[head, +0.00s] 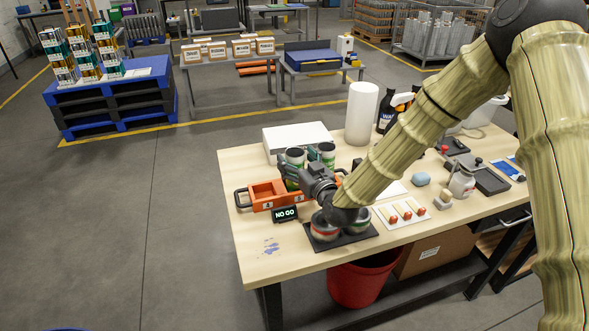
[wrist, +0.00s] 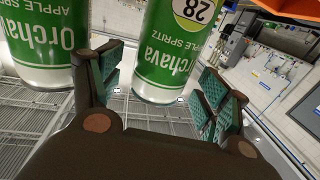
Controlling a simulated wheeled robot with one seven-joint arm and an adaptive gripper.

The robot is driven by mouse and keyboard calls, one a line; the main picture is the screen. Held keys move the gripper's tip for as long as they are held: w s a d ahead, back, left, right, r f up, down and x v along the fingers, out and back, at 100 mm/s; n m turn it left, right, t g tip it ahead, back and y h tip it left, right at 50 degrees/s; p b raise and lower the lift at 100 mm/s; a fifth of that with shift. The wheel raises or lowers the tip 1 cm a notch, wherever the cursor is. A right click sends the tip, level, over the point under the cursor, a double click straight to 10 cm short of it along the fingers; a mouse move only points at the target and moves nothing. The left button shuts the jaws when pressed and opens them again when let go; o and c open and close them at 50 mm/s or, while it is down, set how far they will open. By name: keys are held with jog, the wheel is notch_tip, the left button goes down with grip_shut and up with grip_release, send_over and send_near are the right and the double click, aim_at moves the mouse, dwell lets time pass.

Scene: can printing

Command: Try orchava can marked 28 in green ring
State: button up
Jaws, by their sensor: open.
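In the wrist view, a green and white Orchava Apple Spritz can marked 28 (wrist: 180,40) is between the spread fingers of my gripper (wrist: 160,90). The fingers look apart from it, and its far end is cut off by the frame. A second Orchava can (wrist: 40,45) lies outside the left finger, its number out of view. In the head view, my gripper (head: 310,170) is beside two green cans (head: 296,157) at the back of the table, partly hiding them. A green-banded ring (head: 357,222) is on a dark pad, beside a red-banded ring (head: 325,230), partly behind my wrist.
A white box (head: 297,138) and a white roll (head: 361,112) stand behind.

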jog(key=shift+x, duration=0.8)
jog(key=c, duration=0.8)
jog(key=shift+r, duration=0.15)
notch_tip(320, 180, up, 10)
jog(key=shift+f+b, duration=0.2)
jog(key=shift+b, duration=1.05)
notch_tip(320, 180, up, 7)
jog(key=p, duration=0.3)
jog(key=shift+r, duration=0.1)
